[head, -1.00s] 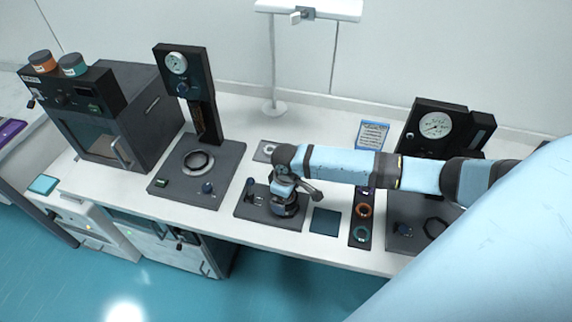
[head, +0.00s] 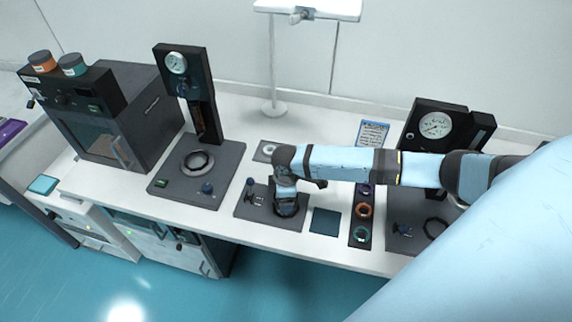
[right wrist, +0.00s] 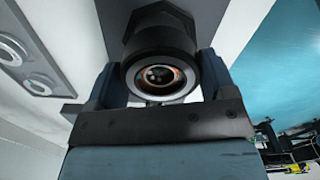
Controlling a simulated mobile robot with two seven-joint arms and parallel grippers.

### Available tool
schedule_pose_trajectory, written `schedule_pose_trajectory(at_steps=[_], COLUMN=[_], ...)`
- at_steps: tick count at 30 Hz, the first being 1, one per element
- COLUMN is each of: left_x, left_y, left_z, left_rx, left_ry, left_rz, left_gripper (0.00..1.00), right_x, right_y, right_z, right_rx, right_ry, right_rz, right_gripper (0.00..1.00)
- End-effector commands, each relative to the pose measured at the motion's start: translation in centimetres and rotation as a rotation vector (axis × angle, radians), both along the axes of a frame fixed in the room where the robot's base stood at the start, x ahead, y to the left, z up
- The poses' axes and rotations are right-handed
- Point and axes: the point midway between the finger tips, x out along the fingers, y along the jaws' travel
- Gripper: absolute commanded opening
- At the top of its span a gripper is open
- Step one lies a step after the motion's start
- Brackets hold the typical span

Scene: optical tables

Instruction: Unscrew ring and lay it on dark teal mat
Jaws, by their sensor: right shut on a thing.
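My right gripper (right wrist: 160,85) is shut on a dark round ring (right wrist: 160,40) with a pale inner rim, which fills the space between its fingers in the right wrist view. In the head view, my right gripper (head: 287,208) points down over a dark base plate (head: 245,209) on the table, and it mostly hides the ring there. Whether the ring still sits on its mount cannot be told. The dark teal mat (head: 325,221) lies bare just to the right of the base plate. My left gripper is not in view.
A dark strip with purple, orange and teal rings (head: 363,211) lies right of the mat. Gauge stands rise at left (head: 200,125) and right (head: 434,125). A boxy oven (head: 125,115) stands further left. The table's front edge (head: 270,236) is close to the mat.

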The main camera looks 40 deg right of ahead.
Motion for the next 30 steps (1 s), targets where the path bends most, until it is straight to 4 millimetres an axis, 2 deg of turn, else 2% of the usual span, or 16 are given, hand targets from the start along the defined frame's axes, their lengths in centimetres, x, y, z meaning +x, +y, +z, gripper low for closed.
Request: schedule_pose_trajectory(at_steps=[12, 18, 22, 28, 29, 30], left_x=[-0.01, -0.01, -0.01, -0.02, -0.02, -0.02], left_y=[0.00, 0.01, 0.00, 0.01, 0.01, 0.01], left_z=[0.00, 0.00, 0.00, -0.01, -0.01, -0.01], left_rx=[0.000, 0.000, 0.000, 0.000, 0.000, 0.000], left_ry=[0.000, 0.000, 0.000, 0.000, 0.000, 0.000], left_rz=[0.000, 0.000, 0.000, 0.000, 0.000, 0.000], left_gripper=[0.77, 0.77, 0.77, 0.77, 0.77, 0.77], right_x=[-0.03, -0.05, -0.13, -0.15, -0.15, -0.14], right_y=[-0.01, 0.06, 0.08, 0.08, 0.08, 0.07], right_z=[0.06, 0.06, 0.01, -0.01, -0.02, -0.01], right_rx=[-0.001, 0.001, 0.001, 0.002, 0.002, 0.002], right_ry=[0.002, 0.001, 0.002, 0.003, 0.003, 0.003], right_rz=[0.692, 0.966, 1.029, 1.030, 1.029, 1.029], right_gripper=[0.48, 0.48, 0.48, 0.48, 0.84, 0.93])
